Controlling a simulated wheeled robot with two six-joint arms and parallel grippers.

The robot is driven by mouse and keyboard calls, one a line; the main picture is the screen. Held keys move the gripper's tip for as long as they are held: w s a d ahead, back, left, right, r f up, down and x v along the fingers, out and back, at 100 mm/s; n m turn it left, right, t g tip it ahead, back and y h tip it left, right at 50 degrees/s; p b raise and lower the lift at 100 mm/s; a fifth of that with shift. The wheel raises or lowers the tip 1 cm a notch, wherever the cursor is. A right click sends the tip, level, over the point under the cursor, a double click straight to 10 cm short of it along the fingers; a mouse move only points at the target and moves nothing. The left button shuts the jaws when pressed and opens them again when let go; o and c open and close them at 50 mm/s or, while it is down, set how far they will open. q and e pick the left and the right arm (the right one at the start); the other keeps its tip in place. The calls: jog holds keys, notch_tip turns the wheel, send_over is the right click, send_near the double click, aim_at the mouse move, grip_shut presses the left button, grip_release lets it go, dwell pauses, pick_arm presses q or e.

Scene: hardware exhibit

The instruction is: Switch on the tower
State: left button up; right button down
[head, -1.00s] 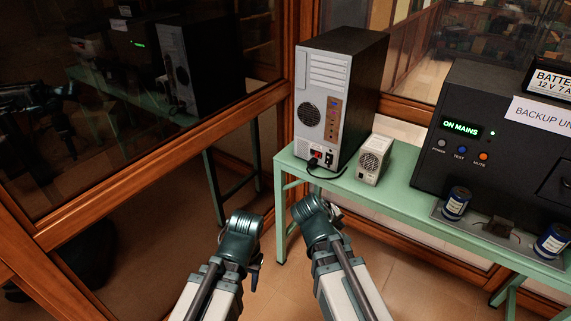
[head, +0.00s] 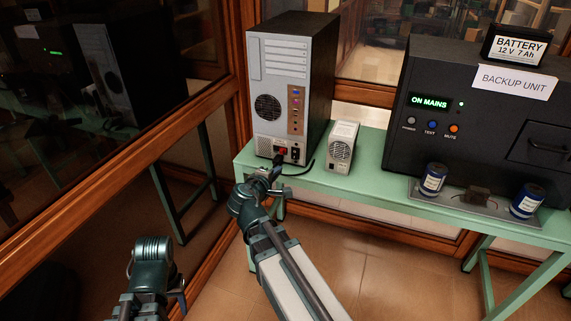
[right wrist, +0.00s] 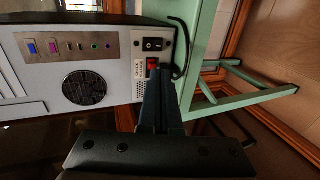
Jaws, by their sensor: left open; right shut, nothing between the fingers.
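The tower (head: 291,85), a grey and black computer case, stands upright on the green bench with its back panel facing me. In the right wrist view its panel (right wrist: 60,74) shows a black rocker-like part with white marks (right wrist: 152,44) beside a small red part (right wrist: 153,64). The red part also shows low on the panel in the head view (head: 281,152). My right gripper (right wrist: 154,84) is shut and empty, its tips close to the red part; contact cannot be told. My left gripper (head: 177,292), mostly hidden behind its wrist, is open and low at the left, away from the bench.
A black cable (head: 304,170) loops from the tower's lower back. A small beige box (head: 341,147) stands right of the tower. A black backup unit (head: 470,120) reads "ON MAINS" and carries a battery (head: 516,48). Blue cans (head: 433,179) stand before it. A wood-framed glass wall is at left.

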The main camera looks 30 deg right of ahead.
aim_at(294, 158)
jog(key=b+x, duration=0.4)
jog(key=x, duration=1)
jog(key=shift+s+b, duration=0.1)
jog(key=shift+b, duration=0.2)
jog(key=shift+f, duration=0.1)
jog(key=shift+d+f+b, duration=0.2)
jog(key=shift+f+b, duration=0.05)
jog(key=shift+b, duration=0.05)
jog(key=shift+r, duration=0.15)
jog(key=shift+r+p, duration=0.15)
jog(key=shift+p, duration=0.15)
jog(key=shift+r+p, duration=0.7)
